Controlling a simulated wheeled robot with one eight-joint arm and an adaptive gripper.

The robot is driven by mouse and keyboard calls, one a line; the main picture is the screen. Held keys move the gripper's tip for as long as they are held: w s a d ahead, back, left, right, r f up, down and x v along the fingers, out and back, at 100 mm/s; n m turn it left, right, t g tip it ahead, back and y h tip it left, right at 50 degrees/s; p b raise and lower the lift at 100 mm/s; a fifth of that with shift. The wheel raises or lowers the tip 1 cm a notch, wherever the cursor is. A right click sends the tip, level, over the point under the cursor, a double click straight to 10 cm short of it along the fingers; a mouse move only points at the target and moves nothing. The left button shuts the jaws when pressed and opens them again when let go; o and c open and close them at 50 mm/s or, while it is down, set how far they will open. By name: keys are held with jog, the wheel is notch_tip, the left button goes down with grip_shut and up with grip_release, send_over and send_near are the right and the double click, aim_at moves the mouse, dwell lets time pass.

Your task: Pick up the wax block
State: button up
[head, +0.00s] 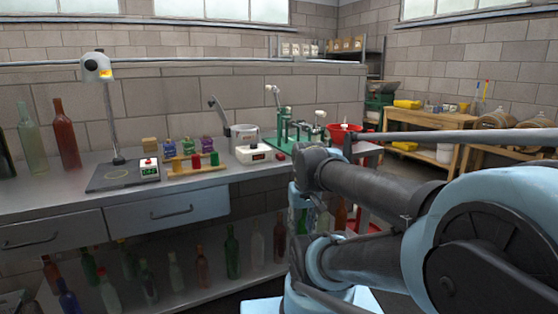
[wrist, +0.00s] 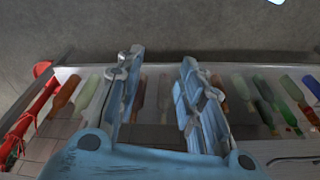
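My gripper (wrist: 158,78) shows in the wrist view with its two blue fingers spread apart and nothing between them. Beyond it are the floor and bottles on a shelf. In the head view my arm fills the right side, and the gripper cannot be made out. No wax block can be named for certain. A small tan block (head: 150,144) stands at the back of the counter, and a small dark red piece (head: 281,157) lies right of the white scale. Either could be it, but both are too small to tell. Neither shows in the wrist view.
The grey counter (head: 60,182) carries a lamp stand (head: 112,125), a wooden rack (head: 196,168), a white scale (head: 254,153), a metal pot (head: 243,135), a green bottling device (head: 295,132) and a red bowl (head: 343,131). Tall bottles stand at left; more bottles fill the lower shelf.

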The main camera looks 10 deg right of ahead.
jog(key=w+r+n, duration=0.1)
jog(key=w+r, duration=1.7)
jog(key=w, duration=0.1)
jog(key=n+t, duration=0.1)
send_near(280, 159)
jog(key=shift+w+d+f+y, duration=0.1)
jog(key=shift+w+f+y, duration=0.3)
jog(key=shift+f, duration=0.15)
jog(key=shift+x, duration=2.6)
jog(key=shift+d, duration=0.2)
jog(key=c, duration=0.6)
